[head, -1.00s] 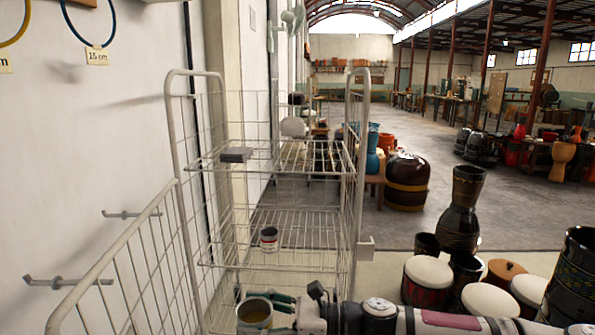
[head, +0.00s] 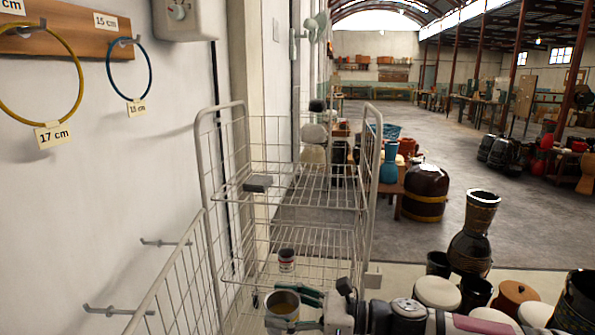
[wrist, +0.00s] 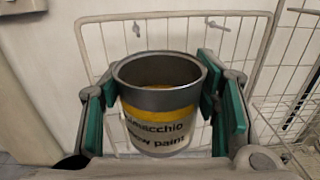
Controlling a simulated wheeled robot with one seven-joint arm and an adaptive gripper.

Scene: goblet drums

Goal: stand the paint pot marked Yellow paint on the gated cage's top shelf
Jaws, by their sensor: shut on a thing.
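The paint pot (head: 283,309) is a grey metal tin, open on top, with yellow inside. In the wrist view the pot (wrist: 160,126) shows a yellow band and a label partly reading "ow paint". My gripper (wrist: 160,92) is shut on it, green-padded fingers at both sides, and holds it roughly upright. In the head view my gripper (head: 299,298) is low, at the near side of the gated cage (head: 204,150). The cage's wire top shelf (head: 315,190) is above the pot and carries a grey block (head: 258,183) at its left; the rest looks bare.
A small labelled can (head: 286,260) stands on the lower shelf, just beyond my gripper. The open gate (head: 165,285) is at left, by wall hooks (head: 120,310). Drums (head: 437,292) stand at right; a dark barrel (head: 425,192) is behind the cage.

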